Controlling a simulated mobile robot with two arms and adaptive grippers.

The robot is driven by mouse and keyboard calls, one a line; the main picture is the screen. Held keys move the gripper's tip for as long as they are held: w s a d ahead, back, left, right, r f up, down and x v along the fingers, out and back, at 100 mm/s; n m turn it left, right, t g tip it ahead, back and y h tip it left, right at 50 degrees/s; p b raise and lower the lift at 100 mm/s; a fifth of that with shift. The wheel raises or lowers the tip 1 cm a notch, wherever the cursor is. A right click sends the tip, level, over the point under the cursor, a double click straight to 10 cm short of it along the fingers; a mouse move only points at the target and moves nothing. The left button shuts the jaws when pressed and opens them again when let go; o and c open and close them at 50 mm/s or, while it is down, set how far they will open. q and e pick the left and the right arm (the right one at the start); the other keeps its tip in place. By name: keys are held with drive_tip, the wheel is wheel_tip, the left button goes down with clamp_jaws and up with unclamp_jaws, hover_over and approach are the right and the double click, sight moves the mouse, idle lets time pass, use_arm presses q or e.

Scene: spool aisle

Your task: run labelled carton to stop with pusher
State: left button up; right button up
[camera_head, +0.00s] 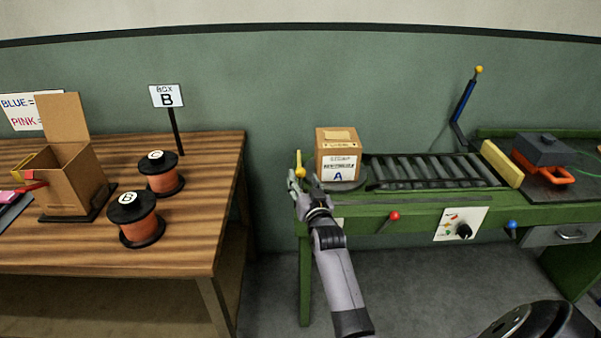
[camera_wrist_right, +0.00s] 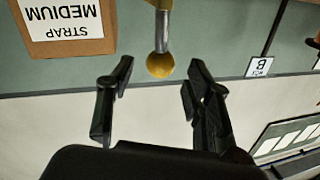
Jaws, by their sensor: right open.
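A yellow knob on a short rod (camera_head: 299,168), likely the pusher handle, stands just left of the carton. My right gripper (camera_head: 304,183) is open at this knob. In the right wrist view the knob (camera_wrist_right: 160,66) hangs between and slightly beyond the fingertips of the gripper (camera_wrist_right: 158,90), not gripped. The carton (camera_wrist_right: 65,25) shows there too, its label reading STRAP MEDIUM. My left gripper is not in view.
A yellow stop block (camera_head: 502,163) crosses the track's right end. A blue lever (camera_head: 464,101) rises behind it, and a strapping tool (camera_head: 541,150) lies to the right. The wooden table (camera_head: 200,238) at left holds spools and an open box (camera_head: 71,178). The rollers are clear.

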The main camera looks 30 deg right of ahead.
sight(302, 176)
drive_tip(key=shift+x, duration=2.1)
clamp_jaws()
